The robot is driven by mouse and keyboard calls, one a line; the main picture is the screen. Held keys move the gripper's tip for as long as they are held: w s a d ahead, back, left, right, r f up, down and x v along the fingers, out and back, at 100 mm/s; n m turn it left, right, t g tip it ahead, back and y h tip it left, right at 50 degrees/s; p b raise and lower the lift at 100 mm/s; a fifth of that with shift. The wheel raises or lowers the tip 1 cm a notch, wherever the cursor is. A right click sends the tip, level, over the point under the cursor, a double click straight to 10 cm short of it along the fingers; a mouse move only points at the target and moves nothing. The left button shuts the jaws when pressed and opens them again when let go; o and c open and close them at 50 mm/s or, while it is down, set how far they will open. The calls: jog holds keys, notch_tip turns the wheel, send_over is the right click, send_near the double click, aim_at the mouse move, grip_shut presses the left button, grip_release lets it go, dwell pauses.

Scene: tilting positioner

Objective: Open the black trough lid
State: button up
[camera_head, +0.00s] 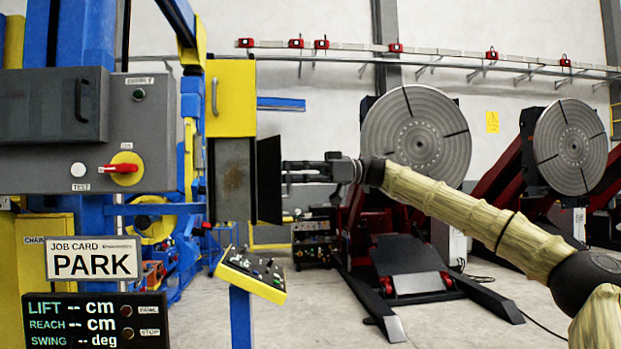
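A dark, open-fronted trough (231,182) hangs below a yellow box left of centre, with a brownish patch inside. A black flat panel (268,180), which looks like the trough lid, stands upright at its right side, angled away from the opening. My gripper (286,173) comes in from the right at mid-height of this panel. Its two dark fingers are apart, one above the other, with a gap between them. Their tips reach the panel's right edge; I cannot tell whether they touch it. Nothing shows between the fingers.
The yellow box (231,98) has a vertical handle. A grey control cabinet (110,130) with a red switch fills the left, above a PARK card (94,258). A tilted button console (251,273) stands below the trough. Round-plated positioners (415,135) stand behind my arm. Floor is clear at lower centre.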

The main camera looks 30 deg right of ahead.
jog(key=shift+s+a+r, duration=0.1)
jog(key=shift+a+r, duration=0.05)
jog(key=v, duration=1.3)
jog(key=shift+w+d+f, duration=0.3)
jog(key=shift+d+f, duration=0.1)
jog(key=shift+d, duration=0.1)
